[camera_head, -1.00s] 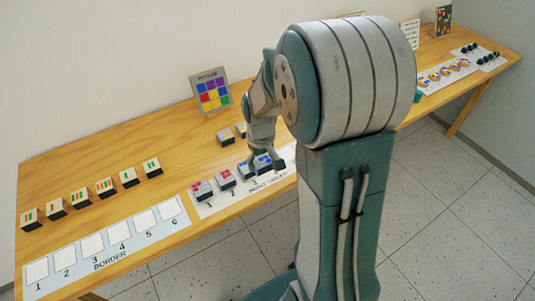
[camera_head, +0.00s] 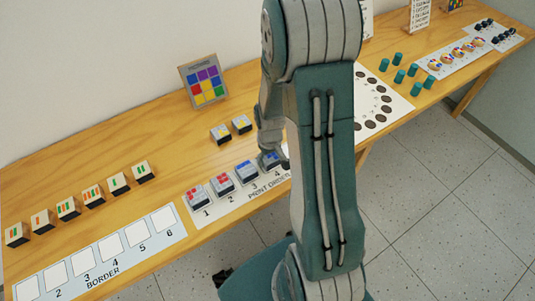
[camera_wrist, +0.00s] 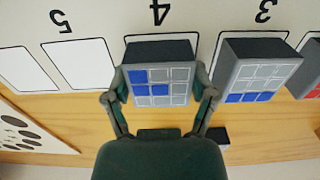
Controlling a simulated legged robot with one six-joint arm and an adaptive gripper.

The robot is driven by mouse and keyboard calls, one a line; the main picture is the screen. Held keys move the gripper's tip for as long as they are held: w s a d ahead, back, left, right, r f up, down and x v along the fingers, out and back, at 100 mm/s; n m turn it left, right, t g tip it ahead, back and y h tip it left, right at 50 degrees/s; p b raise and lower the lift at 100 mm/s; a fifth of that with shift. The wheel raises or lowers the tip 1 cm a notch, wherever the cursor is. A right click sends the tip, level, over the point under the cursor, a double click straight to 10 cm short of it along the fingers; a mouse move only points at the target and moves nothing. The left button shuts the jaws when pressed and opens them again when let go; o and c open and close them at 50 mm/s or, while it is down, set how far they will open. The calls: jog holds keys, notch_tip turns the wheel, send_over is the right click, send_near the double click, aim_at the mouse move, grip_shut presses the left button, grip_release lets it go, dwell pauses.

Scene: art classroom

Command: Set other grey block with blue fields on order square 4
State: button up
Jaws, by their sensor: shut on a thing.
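My gripper (camera_wrist: 160,92) is shut on a grey block with blue fields (camera_wrist: 160,88), with one finger on each side. The block is upright over order square 4, beside the printed 4 (camera_wrist: 159,14); I cannot tell whether its base touches the card. In the head view, this block (camera_head: 268,160) is partly hidden by my gripper (camera_head: 274,150). The other grey block with blue fields (camera_wrist: 260,76) stands on square 3, a small gap away; it also shows in the head view (camera_head: 246,170).
Grey blocks with red fields stand on square 1 (camera_head: 196,196) and square 2 (camera_head: 221,182). Two blocks with yellow fields (camera_head: 220,132) stand behind the print order card. Square 5 (camera_wrist: 80,62) is empty. A card with dark round spots (camera_head: 376,102) lies to the right.

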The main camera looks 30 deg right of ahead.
jog(key=shift+a, duration=0.1)
jog(key=o, duration=1)
jog(key=shift+a, duration=0.1)
jog(key=shift+o, duration=0.2)
jog(key=shift+r, duration=0.4)
notch_tip(320, 180, up, 12)
jog(key=f, duration=0.1)
notch_tip(320, 180, up, 10)
jog(key=r+t, duration=0.1)
jog(key=t, duration=0.1)
send_over(268, 157)
jog(key=s+a, duration=0.4)
jog(key=a, duration=0.1)
jog(key=s+a+r+t, duration=0.3)
jog(key=s+a+r, duration=0.2)
jog(key=s+r, duration=0.2)
jog(key=shift+s+a+t, duration=0.3)
jog(key=shift+s+a, duration=0.05)
jog(key=shift+s, duration=0.5)
